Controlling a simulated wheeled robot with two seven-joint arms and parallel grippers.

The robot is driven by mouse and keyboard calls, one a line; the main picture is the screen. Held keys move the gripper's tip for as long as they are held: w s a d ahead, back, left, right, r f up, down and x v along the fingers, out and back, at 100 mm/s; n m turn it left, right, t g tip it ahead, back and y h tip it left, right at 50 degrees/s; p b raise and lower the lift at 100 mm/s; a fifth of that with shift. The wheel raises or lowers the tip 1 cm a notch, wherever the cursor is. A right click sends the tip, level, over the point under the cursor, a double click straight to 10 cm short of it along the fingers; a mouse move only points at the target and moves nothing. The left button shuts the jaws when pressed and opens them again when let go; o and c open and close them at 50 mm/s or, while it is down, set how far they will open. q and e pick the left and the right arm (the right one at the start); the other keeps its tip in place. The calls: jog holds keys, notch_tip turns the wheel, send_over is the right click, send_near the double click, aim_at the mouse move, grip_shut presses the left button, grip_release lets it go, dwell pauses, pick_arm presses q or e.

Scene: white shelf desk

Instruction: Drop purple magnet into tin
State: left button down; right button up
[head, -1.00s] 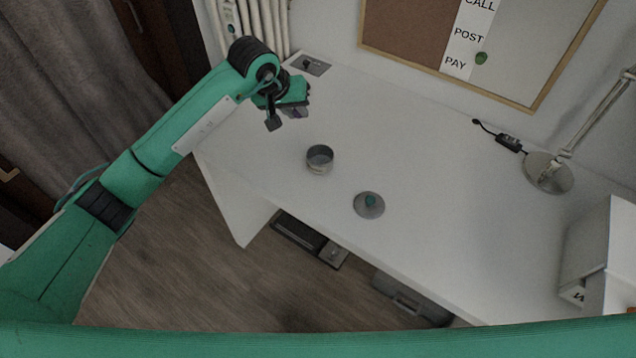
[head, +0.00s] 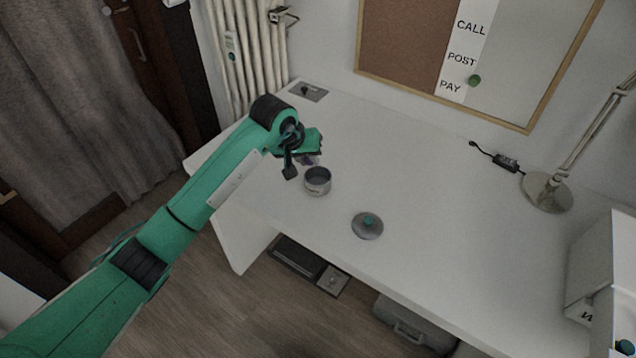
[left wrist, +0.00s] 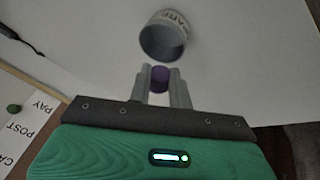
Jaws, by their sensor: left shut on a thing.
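The purple magnet (left wrist: 159,79) is a small cylinder held between the fingertips of my left gripper (left wrist: 160,88) in the left wrist view. In the head view my left gripper (head: 303,166) is at the far left of the desk, just behind the tin, and mostly hides the magnet. The open round grey tin (head: 317,182) stands upright on the desk. It also shows just beyond the fingertips in the left wrist view (left wrist: 163,38), with lettering on its side. The magnet appears beside the tin's opening, not inside it. My right gripper is not in view.
A lamp base (head: 547,192) and a black cable box (head: 505,162) are farther right. A board (head: 450,60) with a green magnet (head: 474,80) hangs behind. The desk's middle is clear.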

pick_arm(q)
jog(key=c, duration=1.2)
grip_release()
jog(key=shift+a+r, duration=0.1)
jog(key=shift+r, duration=0.1)
jog(key=b+v, duration=0.1)
jog(key=v, duration=1.2)
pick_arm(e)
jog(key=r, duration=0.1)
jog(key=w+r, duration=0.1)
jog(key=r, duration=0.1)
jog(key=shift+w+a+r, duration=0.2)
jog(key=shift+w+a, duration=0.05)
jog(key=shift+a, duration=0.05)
pick_arm(q)
jog(key=shift+s+r, duration=0.1)
